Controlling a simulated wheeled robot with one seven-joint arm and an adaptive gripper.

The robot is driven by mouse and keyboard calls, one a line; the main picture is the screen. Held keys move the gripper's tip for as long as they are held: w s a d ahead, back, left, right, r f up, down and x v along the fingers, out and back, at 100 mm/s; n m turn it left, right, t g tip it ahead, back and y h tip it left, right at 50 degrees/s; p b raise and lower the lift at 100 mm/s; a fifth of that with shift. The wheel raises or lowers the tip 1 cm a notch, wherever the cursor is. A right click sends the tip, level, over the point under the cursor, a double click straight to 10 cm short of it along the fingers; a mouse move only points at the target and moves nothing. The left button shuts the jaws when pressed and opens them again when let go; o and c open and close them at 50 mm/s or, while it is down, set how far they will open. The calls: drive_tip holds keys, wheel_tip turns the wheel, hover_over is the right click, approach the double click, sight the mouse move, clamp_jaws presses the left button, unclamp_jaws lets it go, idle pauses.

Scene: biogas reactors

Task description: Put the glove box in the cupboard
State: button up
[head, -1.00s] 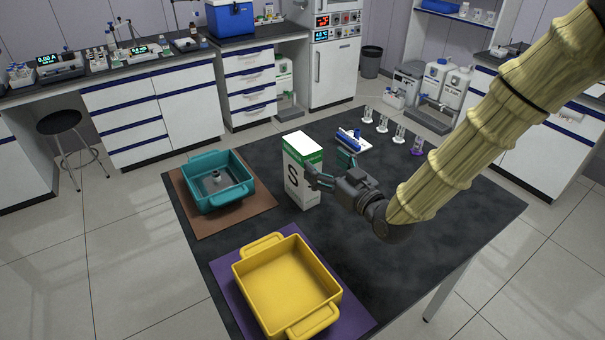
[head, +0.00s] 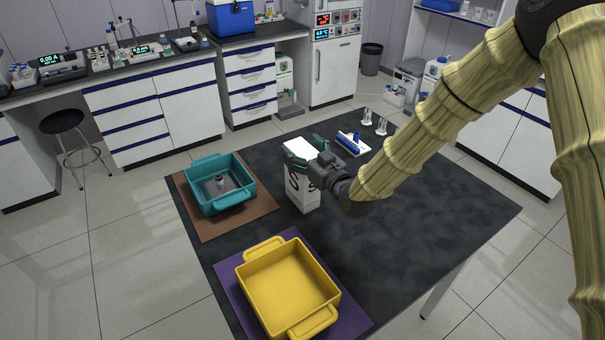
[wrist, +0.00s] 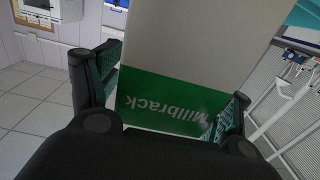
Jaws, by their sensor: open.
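The glove box (head: 302,192) is a white upright carton with a large black S, standing on the dark table. In the wrist view its green band (wrist: 165,103) reads "Millbrack" upside down. My gripper (head: 305,151) is at the carton's upper part with its fingers spread. In the wrist view, one finger of my gripper (wrist: 172,82) is on each side of the carton; I cannot tell whether they touch it. No open cupboard shows. White cabinets (head: 190,97) with closed fronts stand along the back wall.
A teal tray (head: 205,203) with a metal part inside sits on a brown mat at the left. A yellow tray (head: 290,285) sits on a purple mat in front. A blue-and-white item (head: 352,145) and small clear pieces stand behind. The table's right side is clear.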

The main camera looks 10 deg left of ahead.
clamp_jaws()
idle(0.4)
